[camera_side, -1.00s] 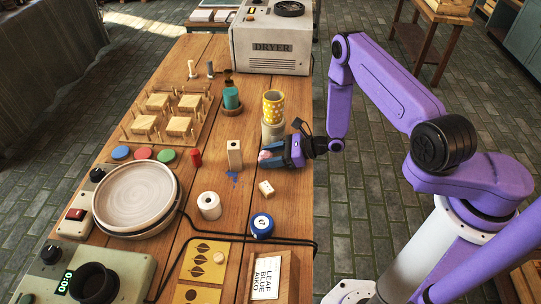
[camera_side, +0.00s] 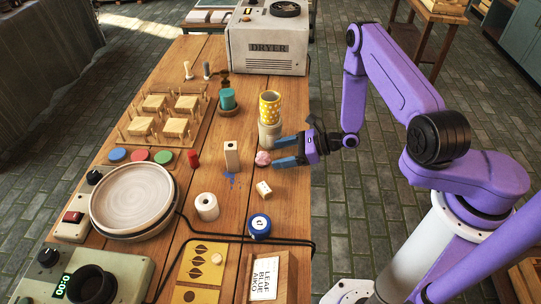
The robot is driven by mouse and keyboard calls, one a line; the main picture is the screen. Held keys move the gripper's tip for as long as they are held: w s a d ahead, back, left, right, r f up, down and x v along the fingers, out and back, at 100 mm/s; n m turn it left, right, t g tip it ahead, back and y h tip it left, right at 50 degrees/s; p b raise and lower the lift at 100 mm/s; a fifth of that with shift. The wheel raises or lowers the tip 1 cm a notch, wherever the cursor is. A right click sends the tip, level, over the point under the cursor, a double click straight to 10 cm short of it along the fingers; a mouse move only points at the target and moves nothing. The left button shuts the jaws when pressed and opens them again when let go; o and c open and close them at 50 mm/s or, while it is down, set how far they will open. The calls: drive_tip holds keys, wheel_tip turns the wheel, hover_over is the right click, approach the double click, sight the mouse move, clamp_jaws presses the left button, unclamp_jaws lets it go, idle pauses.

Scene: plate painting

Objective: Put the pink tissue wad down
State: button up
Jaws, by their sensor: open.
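The pink tissue wad (camera_side: 263,158) is a small crumpled ball resting on the wooden table, just in front of the stacked yellow dotted cup. My gripper (camera_side: 273,153) is open, with its two blue fingers spread and pointing left. The fingertips are near the wad's right side, one farther back and one nearer the front. I cannot tell whether either finger touches it.
The yellow dotted cup (camera_side: 270,107) on a pale base stands close behind the wad. A wooden block with a hole (camera_side: 232,156) is to the left, beside a blue spill (camera_side: 229,180). A small pale block (camera_side: 264,189) and tissue roll (camera_side: 206,207) lie nearer the front.

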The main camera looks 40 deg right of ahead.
drive_tip(key=v, duration=0.7)
drive_tip(key=shift+s+d, duration=0.1)
drive_tip(key=shift+a+r+n, duration=0.3)
drive_tip(key=shift+r, duration=0.05)
drive_tip(key=s+a+r+n+g+y, duration=0.1)
drive_tip(key=s+a+r+n+g, duration=0.2)
drive_tip(key=a+r+n+g, duration=0.35)
drive_tip(key=s+a+r+n+g+y, duration=0.1)
drive_tip(key=s+a+r+n+g, duration=0.25)
drive_tip(key=r+n+g, duration=0.5)
drive_tip(key=s+d+r+n+t+h, duration=0.2)
drive_tip(key=s+d+r+n+h, duration=0.1)
drive_tip(key=s+n, duration=0.5)
drive_tip(key=s+d+r+n+t+h, duration=0.2)
drive_tip(key=s+d+n+h, duration=0.4)
drive_tip(key=n, duration=0.7)
drive_tip(key=s+r+h, duration=0.1)
drive_tip(key=s+h, duration=0.1)
drive_tip(key=s, duration=0.1)
drive_tip(key=shift+r+n, duration=0.2)
drive_tip(key=shift+n, duration=0.2)
drive_tip(key=shift+s+d+r+n+t, duration=0.1)
drive_tip(key=shift+s+r+n+t, duration=0.2)
drive_tip(key=shift+n+t, duration=0.2)
drive_tip(key=shift+s+d+r+n+t, duration=0.15)
drive_tip(key=shift+s+r+n+t, duration=0.1)
drive_tip(key=shift+r+n+t, duration=0.25)
drive_tip(key=shift+f, duration=0.1)
